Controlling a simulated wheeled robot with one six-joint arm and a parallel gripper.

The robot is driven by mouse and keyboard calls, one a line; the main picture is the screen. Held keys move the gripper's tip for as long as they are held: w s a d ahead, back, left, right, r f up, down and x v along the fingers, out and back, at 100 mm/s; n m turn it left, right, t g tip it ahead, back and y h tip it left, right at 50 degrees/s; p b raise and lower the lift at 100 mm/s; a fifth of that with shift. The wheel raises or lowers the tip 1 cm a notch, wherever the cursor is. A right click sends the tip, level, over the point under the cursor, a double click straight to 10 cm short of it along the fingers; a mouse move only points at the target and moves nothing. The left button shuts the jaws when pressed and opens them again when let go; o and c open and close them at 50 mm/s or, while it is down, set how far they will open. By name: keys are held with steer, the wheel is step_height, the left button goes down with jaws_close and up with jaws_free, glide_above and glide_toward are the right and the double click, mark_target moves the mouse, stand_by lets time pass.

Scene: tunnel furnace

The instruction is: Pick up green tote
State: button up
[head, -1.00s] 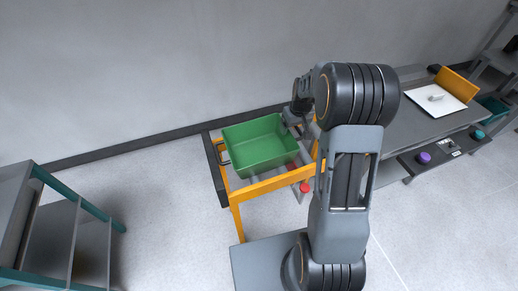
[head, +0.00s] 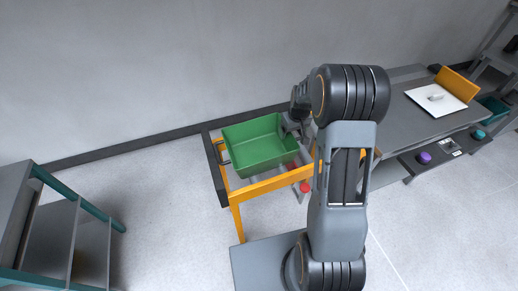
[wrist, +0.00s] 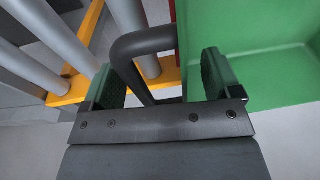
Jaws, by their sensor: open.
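The green tote (head: 262,146) is an open, empty bin resting on an orange-framed roller stand in the head view. Its green wall fills the right side of the wrist view (wrist: 265,70). A dark bar handle (wrist: 148,42) sticks out from the tote's side. My gripper (wrist: 160,80) is open, with one finger on each side of the handle's bent part. The right finger is close beside the tote wall; I cannot tell whether it touches. In the head view my arm hides most of the gripper at the tote's right end.
The stand (head: 262,187) has an orange frame and grey rollers (wrist: 60,35). A red button (head: 305,187) is at its front. A grey table (head: 410,115) is to the right, a teal-edged shelf (head: 70,235) at the left. The wall is close behind.

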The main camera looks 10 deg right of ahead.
steer(key=shift+f, duration=0.1)
stand_by(0.3)
steer(key=c, duration=1.4)
steer(key=shift+c, duration=0.2)
